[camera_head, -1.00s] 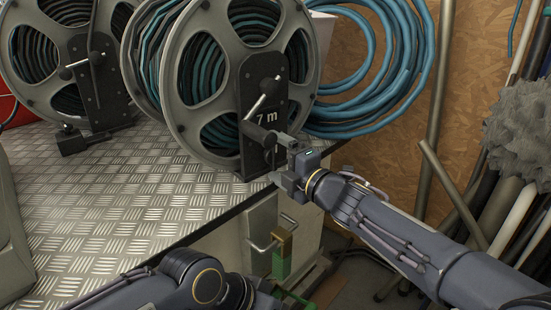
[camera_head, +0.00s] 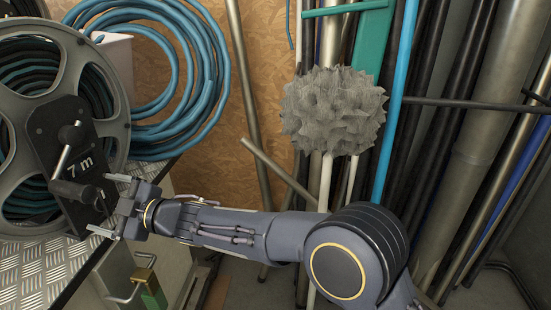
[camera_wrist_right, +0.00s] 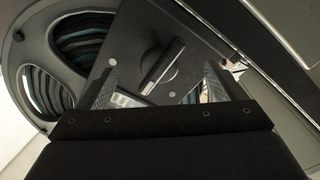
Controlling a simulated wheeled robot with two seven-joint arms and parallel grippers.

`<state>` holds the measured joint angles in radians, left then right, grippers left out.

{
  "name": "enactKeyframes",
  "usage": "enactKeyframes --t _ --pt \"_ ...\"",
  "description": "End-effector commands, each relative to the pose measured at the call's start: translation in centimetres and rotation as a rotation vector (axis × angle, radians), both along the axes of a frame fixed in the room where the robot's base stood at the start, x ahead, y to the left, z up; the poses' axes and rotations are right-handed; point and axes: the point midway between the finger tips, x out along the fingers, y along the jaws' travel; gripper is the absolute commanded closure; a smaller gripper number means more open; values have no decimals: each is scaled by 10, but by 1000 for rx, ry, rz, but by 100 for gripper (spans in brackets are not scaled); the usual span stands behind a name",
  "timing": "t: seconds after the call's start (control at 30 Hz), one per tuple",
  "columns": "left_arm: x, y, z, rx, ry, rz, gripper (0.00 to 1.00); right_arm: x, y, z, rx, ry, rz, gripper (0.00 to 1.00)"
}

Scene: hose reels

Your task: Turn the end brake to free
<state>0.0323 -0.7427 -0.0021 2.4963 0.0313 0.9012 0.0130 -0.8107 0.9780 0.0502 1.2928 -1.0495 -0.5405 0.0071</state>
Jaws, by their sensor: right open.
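The near hose reel (camera_head: 121,128) stands at the left of the head view, with a black end plate (camera_head: 45,122) marked "7 m". A crank with a silver rod and black grip (camera_head: 72,192) is on this plate. My right gripper (camera_head: 108,206) is at the plate's lower right edge, open, its two fingers pointing at the plate. In the right wrist view a dark brake knob with a bar-shaped handle (camera_wrist_right: 162,68) on the plate shows beyond and between the open fingers (camera_wrist_right: 158,88). It looks apart from them; the gap is hard to judge. My left gripper is out of view.
The reel stands on a checker-plate bench top (camera_head: 40,275). A latch with a brass and green block (camera_head: 149,285) is on the bench front below my right gripper. Blue hose coils (camera_head: 205,85) hang behind. Pipes and a grey spiky ball (camera_head: 333,110) stand at the right.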

Motion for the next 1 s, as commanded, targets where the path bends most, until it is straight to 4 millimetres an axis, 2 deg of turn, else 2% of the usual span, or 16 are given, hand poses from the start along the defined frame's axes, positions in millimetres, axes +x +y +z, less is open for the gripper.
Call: enactKeyframes --t 0.03,0.1,0.4,0.8,1.0 --pt "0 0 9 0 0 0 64 0 0 4 14 79 0 11" --pt "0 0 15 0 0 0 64 1 0 4 39 198 -1 11" --pt "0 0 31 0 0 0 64 2 0 3 137 660 1 11" --pt "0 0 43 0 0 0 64 -13 -81 3 142 667 -2 11" --pt "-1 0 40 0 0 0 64 12 -111 13 149 671 -115 11"
